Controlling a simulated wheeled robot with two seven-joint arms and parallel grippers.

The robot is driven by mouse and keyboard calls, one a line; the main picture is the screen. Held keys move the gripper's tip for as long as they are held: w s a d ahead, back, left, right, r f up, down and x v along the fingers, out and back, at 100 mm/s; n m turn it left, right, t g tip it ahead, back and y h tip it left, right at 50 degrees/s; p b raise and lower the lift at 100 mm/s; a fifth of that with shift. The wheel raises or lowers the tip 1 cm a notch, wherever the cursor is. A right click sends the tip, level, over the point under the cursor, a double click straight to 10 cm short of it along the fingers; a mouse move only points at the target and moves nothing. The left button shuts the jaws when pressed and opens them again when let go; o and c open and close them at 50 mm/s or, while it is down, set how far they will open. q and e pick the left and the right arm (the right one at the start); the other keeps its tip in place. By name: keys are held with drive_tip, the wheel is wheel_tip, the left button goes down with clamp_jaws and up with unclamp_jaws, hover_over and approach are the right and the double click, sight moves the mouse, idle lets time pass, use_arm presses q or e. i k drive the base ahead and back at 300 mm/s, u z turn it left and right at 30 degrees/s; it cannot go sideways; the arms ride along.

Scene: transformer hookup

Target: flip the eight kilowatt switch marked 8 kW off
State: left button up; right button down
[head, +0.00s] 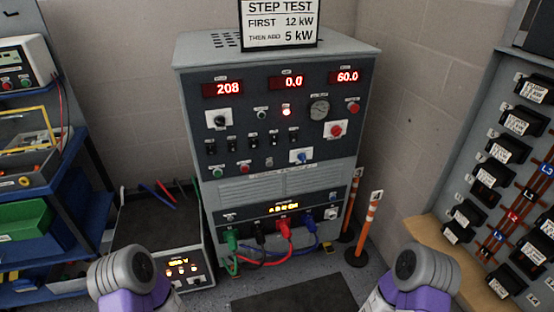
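The grey load bank cabinet (275,180) stands at the back centre with red displays reading 208, 0.0 and 60.0. A row of small black switches (253,141) runs across its front panel. Their labels are too small to read, so I cannot tell which one is marked 8 kW or how it is set. Neither of my grippers is in view; only grey and purple links of my arms show at the bottom edge.
Green, black, red and blue cables plug into the cabinet's lower front. Orange posts (366,228) stand at its right. A blue shelf (86,172) is at the left, a panel of black modules (522,120) at the right. A dark mat (285,293) lies on the floor in front.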

sight(274, 137)
drive_tip(key=k, duration=1)
drive_tip(key=u, duration=0.45)
drive_tip(key=i, duration=0.55)
drive_tip(key=u, duration=0.75)
drive_tip(key=i, duration=0.95)
drive_tip(key=z, duration=0.9)
drive_tip(key=i, duration=0.5)
drive_tip(key=z, duration=0.45)
